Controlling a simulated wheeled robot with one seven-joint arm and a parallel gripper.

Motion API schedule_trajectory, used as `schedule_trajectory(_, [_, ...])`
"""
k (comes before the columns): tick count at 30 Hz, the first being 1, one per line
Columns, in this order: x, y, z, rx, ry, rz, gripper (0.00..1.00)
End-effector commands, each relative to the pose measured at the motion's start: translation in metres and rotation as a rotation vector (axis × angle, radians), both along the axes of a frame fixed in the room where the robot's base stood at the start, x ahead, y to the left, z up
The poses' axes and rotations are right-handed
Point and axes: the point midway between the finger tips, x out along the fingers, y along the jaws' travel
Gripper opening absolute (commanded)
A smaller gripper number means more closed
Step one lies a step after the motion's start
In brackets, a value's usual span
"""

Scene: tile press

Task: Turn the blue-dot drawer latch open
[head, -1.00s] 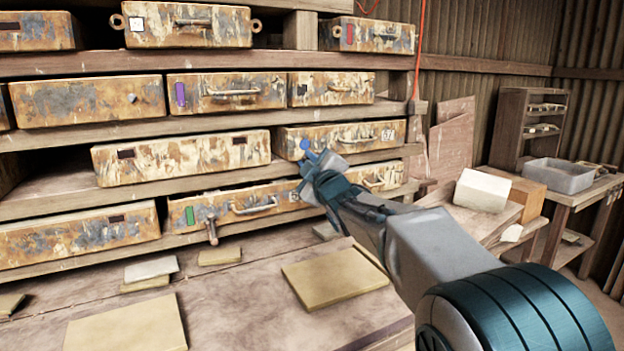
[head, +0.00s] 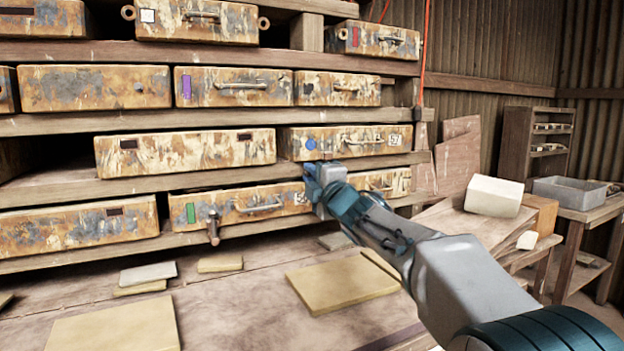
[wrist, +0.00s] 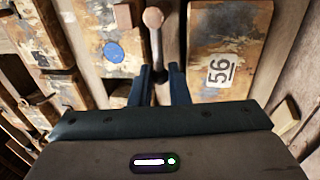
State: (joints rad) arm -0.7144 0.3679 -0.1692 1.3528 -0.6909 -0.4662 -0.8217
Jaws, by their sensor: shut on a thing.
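The blue dot (head: 311,144) marks the left end of a rusty, paint-worn drawer (head: 341,143) labelled 57, whose front looks closed. My gripper (head: 316,176) is at the shelf beam just below that dot. In the wrist view, a metal latch lever with a round coppery end (wrist: 154,18) runs down between the fingers of my gripper (wrist: 161,78), which are shut on it. The blue dot also shows in the wrist view (wrist: 113,52), left of the lever. The lever is hidden behind my gripper in the head view.
The drawer labelled 56 (wrist: 229,45) lies just right of the lever in the wrist view. Another latch (head: 213,228) hangs near the green-marked drawer (head: 241,207). Flat tiles (head: 341,283) lie on the bench below. A grey bin (head: 569,192) stands at the right.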

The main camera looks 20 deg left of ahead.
Motion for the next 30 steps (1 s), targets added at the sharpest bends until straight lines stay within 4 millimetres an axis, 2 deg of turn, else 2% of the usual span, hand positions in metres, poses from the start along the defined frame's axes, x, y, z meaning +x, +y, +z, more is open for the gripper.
schedule_trajectory(11, [0.000,0.000,-0.001,-0.005,-0.003,0.001,0.00])
schedule_trajectory(12, [0.000,0.001,-0.002,-0.005,-0.003,0.001,0.18])
schedule_trajectory(13, [0.000,0.000,-0.002,-0.005,-0.003,0.001,0.27])
schedule_trajectory(14, [0.000,0.001,-0.002,-0.004,-0.002,0.001,0.30])
schedule_trajectory(24, [-0.001,-0.002,-0.001,-0.003,-0.002,0.000,0.30])
schedule_trajectory(30, [-0.014,-0.017,-0.005,-0.002,-0.001,0.000,0.30])
